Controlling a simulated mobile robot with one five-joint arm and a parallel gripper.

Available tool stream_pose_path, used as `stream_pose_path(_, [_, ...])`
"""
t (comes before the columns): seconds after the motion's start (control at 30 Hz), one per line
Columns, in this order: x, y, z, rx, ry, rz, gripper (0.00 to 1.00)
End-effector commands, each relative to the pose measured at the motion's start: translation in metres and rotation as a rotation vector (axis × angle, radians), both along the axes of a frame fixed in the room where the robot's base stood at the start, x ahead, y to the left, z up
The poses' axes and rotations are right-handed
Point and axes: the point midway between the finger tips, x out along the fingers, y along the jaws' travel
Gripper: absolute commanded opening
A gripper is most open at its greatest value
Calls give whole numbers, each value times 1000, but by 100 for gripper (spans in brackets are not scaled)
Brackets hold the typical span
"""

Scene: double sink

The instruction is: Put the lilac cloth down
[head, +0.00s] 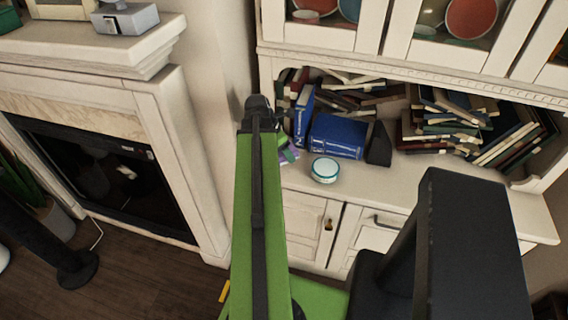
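The white cabinet shelf (400,185) bears a round white and teal tin (325,170), blue books (338,136) and a heap of books (470,125). Bare shelf lies right of the tin. A fireplace (100,165) stands at left.

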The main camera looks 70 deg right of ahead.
Motion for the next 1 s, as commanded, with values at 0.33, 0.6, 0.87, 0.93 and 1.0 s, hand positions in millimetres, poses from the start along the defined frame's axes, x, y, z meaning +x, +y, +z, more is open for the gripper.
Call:
stream_pose_path(0.33, [2,0,-33,0,0,1,16])
stream_pose_path(0.6, [2,0,-40,0,0,1,16])
stream_pose_path(0.87, [2,0,-43,0,0,2,68])
stream_pose_path(0.93, [2,0,-43,0,0,2,77])
stream_pose_path(1.0, [2,1,-43,1,1,2,83])
